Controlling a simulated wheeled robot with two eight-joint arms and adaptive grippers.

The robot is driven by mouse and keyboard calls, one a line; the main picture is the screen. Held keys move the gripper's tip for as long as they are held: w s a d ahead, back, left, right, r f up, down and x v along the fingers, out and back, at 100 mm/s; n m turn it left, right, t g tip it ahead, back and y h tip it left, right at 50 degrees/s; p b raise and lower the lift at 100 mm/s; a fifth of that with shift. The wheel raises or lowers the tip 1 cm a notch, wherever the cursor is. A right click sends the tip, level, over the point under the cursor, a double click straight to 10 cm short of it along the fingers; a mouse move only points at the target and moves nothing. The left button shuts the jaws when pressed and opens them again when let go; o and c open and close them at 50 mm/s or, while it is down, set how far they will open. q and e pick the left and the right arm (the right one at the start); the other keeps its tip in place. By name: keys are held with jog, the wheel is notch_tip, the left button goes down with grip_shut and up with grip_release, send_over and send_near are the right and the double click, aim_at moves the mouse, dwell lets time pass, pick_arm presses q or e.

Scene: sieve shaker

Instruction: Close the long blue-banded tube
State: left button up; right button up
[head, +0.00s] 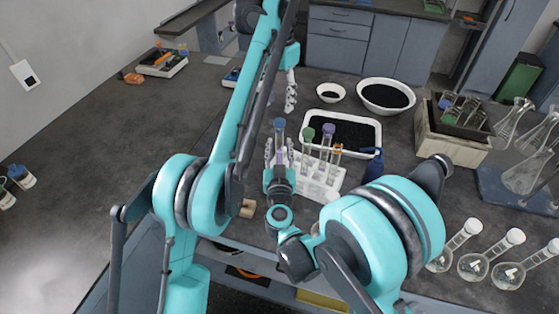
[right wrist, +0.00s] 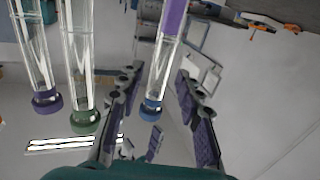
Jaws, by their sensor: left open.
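The long tube with the blue cap (head: 279,125) stands upright at the left of the white rack (head: 318,187). In the right wrist view, the tube (right wrist: 160,70) appears upside down, with a violet-blue band (right wrist: 174,18) and the blue cap (right wrist: 151,107) at its end. I cannot tell how firmly the cap sits. My right gripper (head: 280,160) is around this tube; in its wrist view the fingers (right wrist: 158,112) stand apart with gaps on both sides. My left gripper (head: 291,92) is open and empty, beyond the tube.
Green-capped (head: 308,134) and purple-capped (head: 328,131) tubes and an orange-topped one (head: 337,148) stand close on the right. The bench at left is mostly clear.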

jog(key=w, duration=0.7)
jog(key=shift+w, duration=0.25)
jog(key=shift+c, duration=0.4)
grip_shut()
